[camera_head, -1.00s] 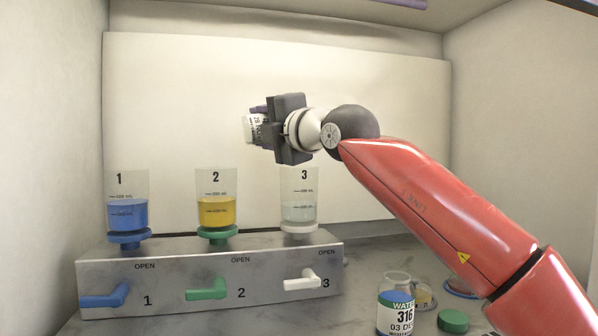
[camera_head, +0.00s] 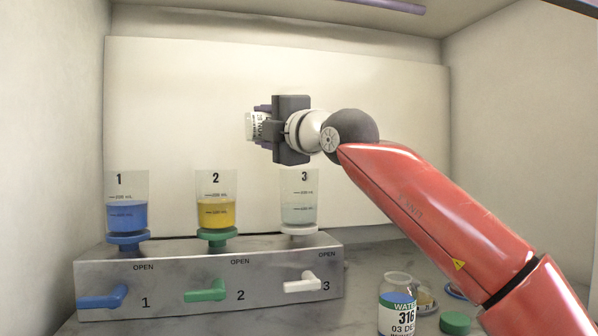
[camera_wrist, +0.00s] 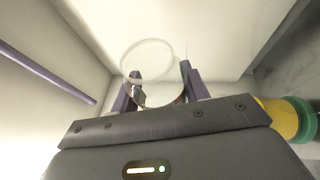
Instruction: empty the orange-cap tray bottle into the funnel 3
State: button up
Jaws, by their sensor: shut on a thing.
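My gripper (camera_head: 268,119) is shut on a small clear bottle with a white label (camera_head: 253,126), which sticks out to the left of the jaws. In the wrist view the bottle (camera_wrist: 147,58) shows a round clear rim between the two purple fingers (camera_wrist: 158,88). I cannot tell from its outline how far it is tilted, and no orange cap shows on it. Funnel 3 (camera_head: 299,202) is a clear graduated cup holding pale liquid, on a white base. The bottle is held above and to the left of funnel 3, apart from it.
Funnel 1 (camera_head: 127,215) holds blue liquid and funnel 2 (camera_head: 216,213) yellow liquid. All stand on a grey manifold (camera_head: 205,262) with blue, green and white valve handles.

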jog(key=shift+w+d+r+m+t+b, duration=0.15)
jog(key=shift+r+m+t+b, duration=0.25)
jog(key=shift+m, duration=0.35)
jog(key=shift+s+d+r+m+t+b, duration=0.15)
jog(key=shift+m+t+b, duration=0.1)
jog(key=shift+m+b, duration=0.4)
jog(key=shift+w+d+r+m+t+b, duration=0.1)
jog(key=shift+r+m+t+b, duration=0.25)
jog(key=shift+m, duration=0.45)
dwell(1.1)
jog(key=shift+a+n+g+p, duration=0.1)
jog(key=shift+n+g+p, duration=0.2)
jog(key=shift+n+p, duration=0.4)
jog(key=shift+a+f+n+g+p, duration=0.15)
jog(key=shift+f+n+g+p, duration=0.2)
jog(key=shift+n+p, duration=0.6)
jog(key=shift+a+f+n+g, duration=0.2)
jog(key=shift+f+n+g, duration=0.15)
jog(key=shift+f+n, duration=0.15)
